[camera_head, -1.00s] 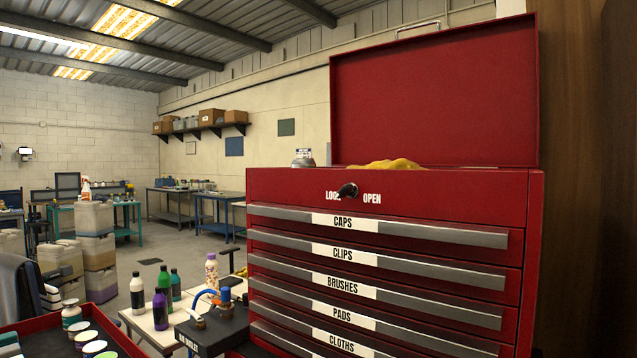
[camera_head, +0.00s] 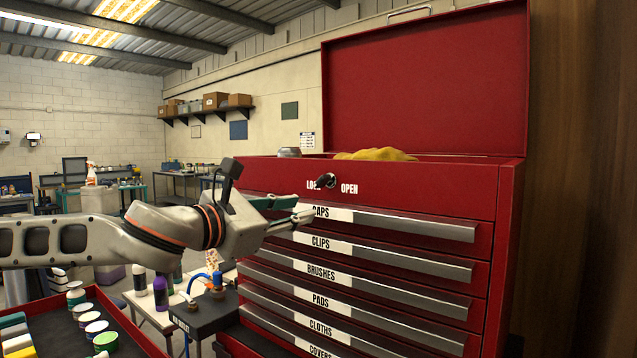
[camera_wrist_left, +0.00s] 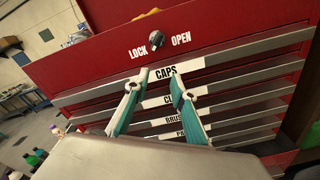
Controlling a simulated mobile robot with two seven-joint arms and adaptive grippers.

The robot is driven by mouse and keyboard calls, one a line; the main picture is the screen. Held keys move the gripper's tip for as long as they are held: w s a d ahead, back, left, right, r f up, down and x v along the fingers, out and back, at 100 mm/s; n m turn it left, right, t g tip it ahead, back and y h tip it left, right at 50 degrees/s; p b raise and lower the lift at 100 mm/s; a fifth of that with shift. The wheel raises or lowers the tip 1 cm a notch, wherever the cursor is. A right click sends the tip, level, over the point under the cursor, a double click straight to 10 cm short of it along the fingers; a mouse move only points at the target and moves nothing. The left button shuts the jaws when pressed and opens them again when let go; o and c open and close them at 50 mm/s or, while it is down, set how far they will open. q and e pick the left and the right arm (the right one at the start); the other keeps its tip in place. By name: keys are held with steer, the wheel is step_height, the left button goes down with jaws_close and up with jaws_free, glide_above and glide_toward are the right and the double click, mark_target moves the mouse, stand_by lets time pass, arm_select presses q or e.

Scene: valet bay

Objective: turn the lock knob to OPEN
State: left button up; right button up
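The lock knob (camera_head: 325,181) is small and dark on the red tool chest's (camera_head: 430,193) top front panel, between the white words LOCK and OPEN. In the head view it covers the end of LOCK. In the left wrist view the knob (camera_wrist_left: 156,40) shows above the CAPS label; I cannot tell surely which word it points to. My left gripper (camera_head: 303,208) is just below and left of the knob, apart from it. In the wrist view its two green-and-grey fingers (camera_wrist_left: 159,76) are spread with nothing between them. My right gripper is not in view.
The chest's lid (camera_head: 425,85) stands open, and a yellow cloth (camera_head: 376,155) lies on top. Long drawer handles (camera_head: 415,226) stick out below the knob. A red tray (camera_head: 128,325) with jars is at lower left. A wooden panel (camera_head: 565,180) stands right of the chest.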

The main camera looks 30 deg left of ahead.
mark_target(319, 181)
arm_select(q)
step_height(319, 181, up, 5)
steer(key=s+d+m, duration=0.1)
steer(key=s+m, duration=0.1)
steer(key=m, duration=0.1)
steer(key=shift+w+d+f, duration=0.1)
steer(key=shift+w+d, duration=0.05)
steer(key=shift+w, duration=1.2)
steer(key=shift+w+d, duration=0.1)
steer(key=shift+w, duration=1.2)
steer(key=shift+w+d, duration=0.15)
steer(key=shift+w, duration=1.05)
jaws_close()
